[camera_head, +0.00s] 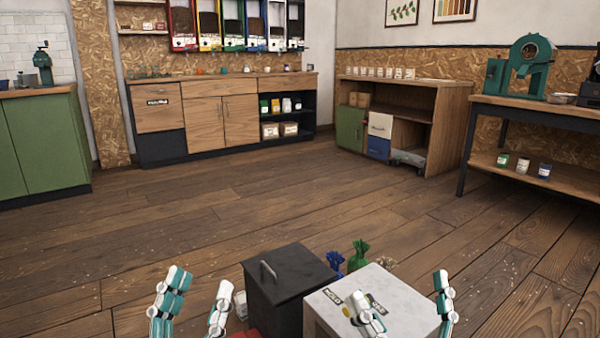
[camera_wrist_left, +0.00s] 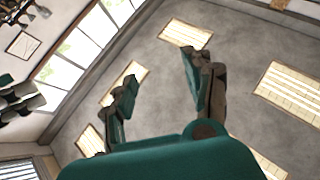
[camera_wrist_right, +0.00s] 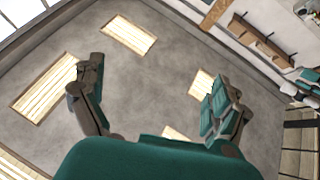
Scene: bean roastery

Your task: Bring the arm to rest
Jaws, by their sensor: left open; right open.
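My left gripper (camera_head: 196,304) is at the bottom of the head view, left of the dark box. Its fingers are spread apart with nothing between them, and they also show in the left wrist view (camera_wrist_left: 160,90). My right gripper (camera_head: 402,306) is at the bottom right of the head view, in front of the light grey box top. Its fingers are spread and empty, also in the right wrist view (camera_wrist_right: 155,100). Both wrist views look up at the ceiling with its lit panels. Both grippers point upward and touch nothing that I can see.
Close in front stand a dark lidded box (camera_head: 285,275) and a light grey box (camera_head: 385,290), with a green bag (camera_head: 358,255) and a blue bag (camera_head: 335,261) behind. A wooden counter (camera_head: 205,115), a shelf unit (camera_head: 455,130) and a workbench (camera_head: 540,105) line the walls. The middle floor is clear.

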